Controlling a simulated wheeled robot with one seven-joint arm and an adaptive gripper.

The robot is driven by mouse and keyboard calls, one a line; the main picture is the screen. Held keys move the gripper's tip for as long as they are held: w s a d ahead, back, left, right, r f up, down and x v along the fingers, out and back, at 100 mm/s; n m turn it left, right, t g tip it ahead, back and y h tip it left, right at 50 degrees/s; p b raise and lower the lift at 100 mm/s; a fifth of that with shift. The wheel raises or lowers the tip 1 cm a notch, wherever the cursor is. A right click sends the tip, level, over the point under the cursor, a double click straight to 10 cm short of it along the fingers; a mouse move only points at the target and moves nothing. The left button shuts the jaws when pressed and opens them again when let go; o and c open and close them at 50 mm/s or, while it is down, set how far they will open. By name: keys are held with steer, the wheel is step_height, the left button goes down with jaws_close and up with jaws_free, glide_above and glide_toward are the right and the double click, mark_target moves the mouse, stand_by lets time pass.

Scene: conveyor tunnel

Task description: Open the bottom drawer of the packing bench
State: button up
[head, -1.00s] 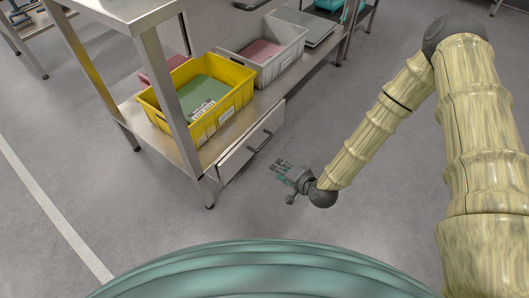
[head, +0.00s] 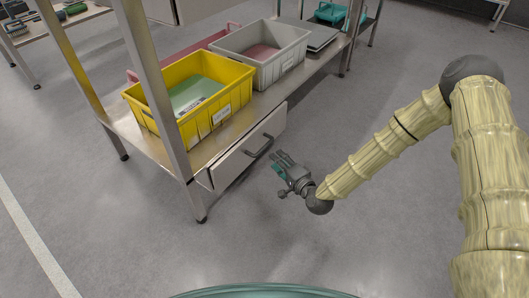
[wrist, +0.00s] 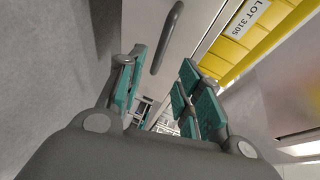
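The bottom drawer (head: 238,158) of the packing bench has a pale front below the lower shelf and looks shut. Its dark bar handle (head: 258,146) is on the right part of the front. In the wrist view the handle (wrist: 167,37) lies beyond my fingertips, and the pale drawer front (wrist: 198,22) is beside it. My gripper (head: 280,162) is just right of and below the handle in the head view, apart from it. In the wrist view my gripper (wrist: 160,78) has its green-padded fingers spread, with nothing held between them.
On the lower shelf (head: 262,98) stand a yellow bin (head: 228,92) and a grey bin (head: 292,52). A bench leg (head: 160,95) rises at the near corner. The floor (head: 300,235) in front of the bench is clear. Another table stands at the far left.

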mark_target(264, 146)
steer(key=shift+b+x, duration=2.75)
steer(key=shift+x, duration=2.55)
jaws_close()
